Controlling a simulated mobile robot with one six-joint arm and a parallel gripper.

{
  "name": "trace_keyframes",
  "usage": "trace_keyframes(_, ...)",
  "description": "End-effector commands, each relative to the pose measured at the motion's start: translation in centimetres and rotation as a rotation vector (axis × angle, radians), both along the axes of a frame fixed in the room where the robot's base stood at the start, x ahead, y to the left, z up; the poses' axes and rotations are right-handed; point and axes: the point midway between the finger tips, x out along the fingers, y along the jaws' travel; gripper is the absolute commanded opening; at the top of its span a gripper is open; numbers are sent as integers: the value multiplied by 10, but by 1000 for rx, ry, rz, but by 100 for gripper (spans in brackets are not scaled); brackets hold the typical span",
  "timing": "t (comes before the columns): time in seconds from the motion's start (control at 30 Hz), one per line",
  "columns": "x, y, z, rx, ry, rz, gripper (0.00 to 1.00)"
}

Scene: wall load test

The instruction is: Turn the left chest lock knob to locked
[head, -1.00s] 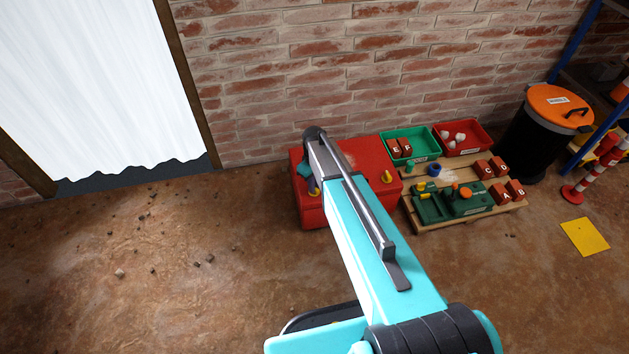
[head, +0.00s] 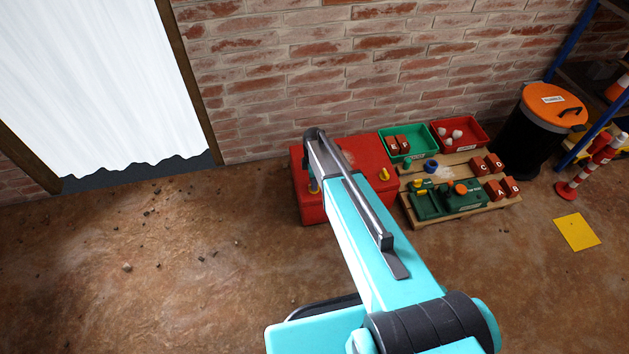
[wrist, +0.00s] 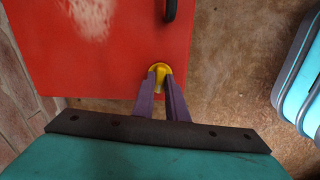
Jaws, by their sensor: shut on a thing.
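The red chest (head: 362,157) stands against the brick wall, partly hidden behind my arm in the head view. Its left yellow lock knob (head: 314,187) shows at the left edge of my arm, and its right yellow knob (head: 384,174) shows to the right. In the wrist view my gripper (wrist: 161,78) has its two purple fingers closed around a yellow knob (wrist: 159,69) near the edge of the red chest (wrist: 100,50). The knob's round base shows above the fingertips; its lower part is hidden between them. In the head view my gripper is hidden behind my arm.
Right of the chest, a wooden pallet (head: 445,216) carries a green device and lettered red blocks. A green bin (head: 408,156) and a red bin (head: 471,145) sit behind it. A black bin with an orange lid (head: 553,104) stands farther right. The floor at left is open.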

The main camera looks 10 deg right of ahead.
Motion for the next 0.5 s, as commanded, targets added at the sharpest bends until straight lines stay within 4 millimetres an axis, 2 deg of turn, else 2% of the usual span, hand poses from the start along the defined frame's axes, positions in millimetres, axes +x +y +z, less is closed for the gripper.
trace_keyframes(0.2, 0, 0, 1, 0, 0, 93, 0)
trace_keyframes(0.5, 0, 0, 0, 0, 0, 129, 0)
